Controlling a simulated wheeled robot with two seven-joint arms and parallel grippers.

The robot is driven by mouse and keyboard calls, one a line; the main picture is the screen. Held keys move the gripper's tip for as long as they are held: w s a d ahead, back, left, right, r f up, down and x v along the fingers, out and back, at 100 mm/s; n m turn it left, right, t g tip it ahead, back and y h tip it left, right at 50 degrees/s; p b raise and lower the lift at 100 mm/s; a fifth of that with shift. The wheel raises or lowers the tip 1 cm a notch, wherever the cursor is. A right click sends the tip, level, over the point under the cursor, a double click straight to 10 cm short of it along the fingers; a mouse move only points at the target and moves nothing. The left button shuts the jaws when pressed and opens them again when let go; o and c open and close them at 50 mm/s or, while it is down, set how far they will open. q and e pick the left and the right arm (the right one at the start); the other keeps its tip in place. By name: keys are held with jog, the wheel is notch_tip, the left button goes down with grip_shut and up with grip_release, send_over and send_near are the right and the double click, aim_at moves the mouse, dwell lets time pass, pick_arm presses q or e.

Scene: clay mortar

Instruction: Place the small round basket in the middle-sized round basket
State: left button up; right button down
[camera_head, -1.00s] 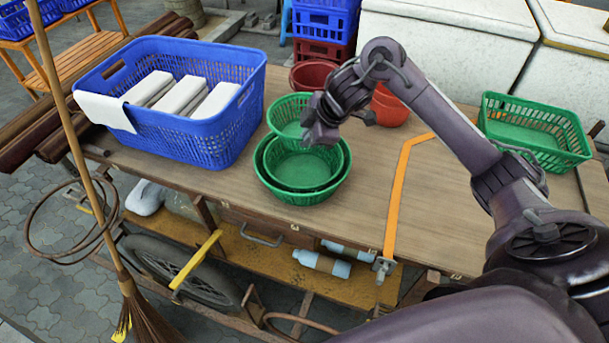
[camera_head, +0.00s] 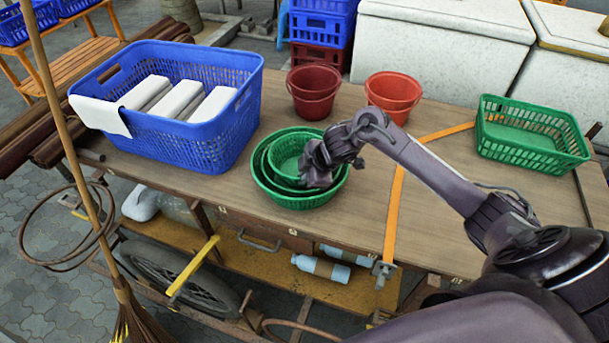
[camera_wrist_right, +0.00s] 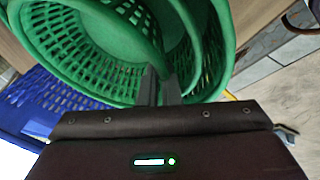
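The small round green basket (camera_head: 287,148) sits inside the middle-sized round green basket (camera_head: 268,172), its rim a little above that basket's rim. The middle-sized basket is nested in a larger round green basket (camera_head: 298,203) on the table. My right gripper (camera_head: 318,172) is at the right side of the small basket's rim. In the right wrist view its fingers (camera_wrist_right: 160,88) are close together, with a green rim running between them. The arm hides the right part of the nest, so I cannot tell whether the small basket rests on the bottom. My left gripper is out of view.
A large blue basket (camera_head: 215,145) with white packs stands left of the nest. Two red buckets (camera_head: 313,100) (camera_head: 393,98) stand behind it. A green rectangular basket (camera_head: 530,155) is at the right. An orange strap (camera_head: 394,215) crosses the table; wood between strap and right basket is clear.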

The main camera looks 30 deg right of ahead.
jog(key=shift+f+b, duration=0.3)
jog(key=shift+f, duration=0.3)
jog(key=c, duration=1.6)
grip_release()
jog(key=shift+r, duration=0.1)
jog(key=shift+r, duration=0.3)
jog(key=v, duration=1.2)
jog(key=shift+r, duration=0.25)
